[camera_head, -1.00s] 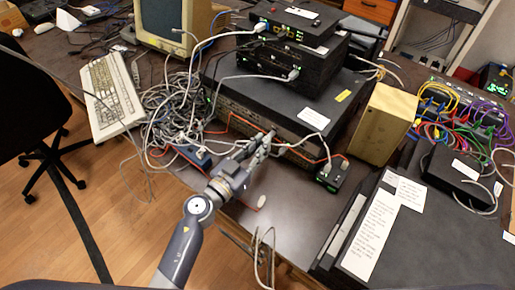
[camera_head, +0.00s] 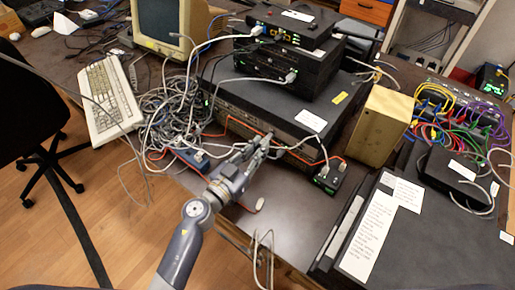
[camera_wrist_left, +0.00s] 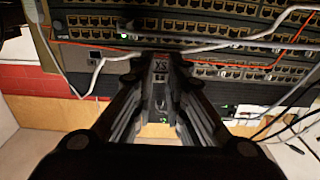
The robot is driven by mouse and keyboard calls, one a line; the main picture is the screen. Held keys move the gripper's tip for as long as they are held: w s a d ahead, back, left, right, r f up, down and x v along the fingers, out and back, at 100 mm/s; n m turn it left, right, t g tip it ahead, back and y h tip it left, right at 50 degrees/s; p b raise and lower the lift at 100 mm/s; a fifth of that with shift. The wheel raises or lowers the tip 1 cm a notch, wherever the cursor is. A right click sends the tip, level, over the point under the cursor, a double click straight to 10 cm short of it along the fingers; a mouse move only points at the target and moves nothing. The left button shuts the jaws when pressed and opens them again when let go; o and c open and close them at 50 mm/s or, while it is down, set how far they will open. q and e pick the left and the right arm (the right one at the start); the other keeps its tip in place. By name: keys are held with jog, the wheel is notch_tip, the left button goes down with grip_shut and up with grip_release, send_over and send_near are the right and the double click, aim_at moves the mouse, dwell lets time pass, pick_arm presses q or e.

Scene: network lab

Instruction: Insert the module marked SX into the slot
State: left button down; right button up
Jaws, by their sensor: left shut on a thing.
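My left gripper (camera_head: 263,143) is at the front face of the wide black switch (camera_head: 285,112) on the table. In the left wrist view its two fingers (camera_wrist_left: 160,98) are closed on a small grey module (camera_wrist_left: 158,75) with dark letters that look like SX seen upside down. The module's far end is against or very near the switch's port panel (camera_wrist_left: 215,73). The slot is hidden behind the module and fingers, so I cannot tell how far in the module sits. My right gripper is not in view.
Grey and orange cables (camera_wrist_left: 245,43) cross the panel near the fingers. A tangle of grey cables (camera_head: 165,115) lies left of the switch. A small black box (camera_head: 329,178) with green lights and a tan box (camera_head: 380,125) stand to the right.

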aim_at(264, 140)
pick_arm(q)
jog(key=shift+p+x, duration=0.4)
jog(key=shift+x, duration=1.25)
dwell(1.4)
jog(key=c, duration=1.5)
grip_release()
jog(key=v, duration=1.2)
